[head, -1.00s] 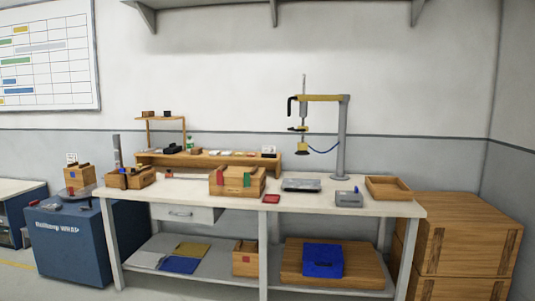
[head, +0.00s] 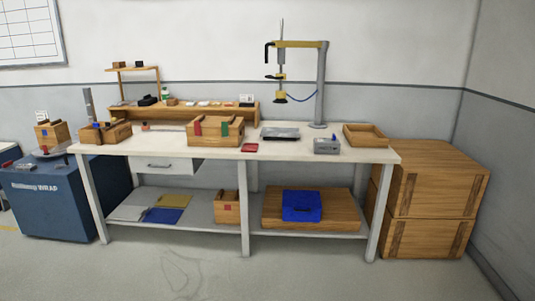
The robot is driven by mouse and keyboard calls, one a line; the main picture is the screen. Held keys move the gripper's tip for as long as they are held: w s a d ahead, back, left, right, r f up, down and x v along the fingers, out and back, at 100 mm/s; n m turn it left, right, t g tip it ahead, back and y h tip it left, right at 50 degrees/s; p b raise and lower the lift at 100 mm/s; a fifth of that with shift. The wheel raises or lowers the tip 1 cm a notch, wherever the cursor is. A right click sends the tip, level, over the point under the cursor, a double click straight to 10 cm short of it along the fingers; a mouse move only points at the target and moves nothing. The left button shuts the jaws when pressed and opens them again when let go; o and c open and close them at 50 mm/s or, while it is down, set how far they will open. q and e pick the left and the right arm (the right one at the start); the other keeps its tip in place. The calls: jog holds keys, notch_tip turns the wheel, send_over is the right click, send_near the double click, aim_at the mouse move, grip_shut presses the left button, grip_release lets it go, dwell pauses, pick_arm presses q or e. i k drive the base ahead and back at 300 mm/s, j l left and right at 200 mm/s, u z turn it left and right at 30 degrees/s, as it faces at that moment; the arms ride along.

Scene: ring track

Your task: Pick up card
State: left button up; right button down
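No single thing is plainly the card at this size. A small flat red piece (head: 249,147) lies near the front edge of the workbench (head: 290,151). A small white card-like piece with dark marks (head: 246,100) stands on the wooden back shelf (head: 215,113). Another small white card-like piece (head: 41,116) stands above a wooden box (head: 50,133) at the far left. Neither of my grippers is in view.
A wooden box with red and green tabs (head: 214,131), a grey tray (head: 280,134), a grey device (head: 326,146) and an empty wooden tray (head: 365,136) stand on the bench. Wooden crates (head: 436,190) stand at the right. The floor (head: 290,279) in front is clear.

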aim_at(244, 98)
jog(key=i+z, duration=0.15)
jog(key=z, duration=0.15)
jog(key=i+j+z, duration=0.7)
jog(key=i+j, duration=0.95)
jog(key=j, duration=0.25)
jog(key=i+j+z, duration=0.1)
jog(key=i+j, duration=0.55)
jog(key=j, duration=0.25)
jog(key=i+j, duration=0.3)
jog(key=j, duration=0.15)
jog(key=i+j+z, duration=0.1)
jog(key=i+j, duration=0.25)
jog(key=j, duration=0.15)
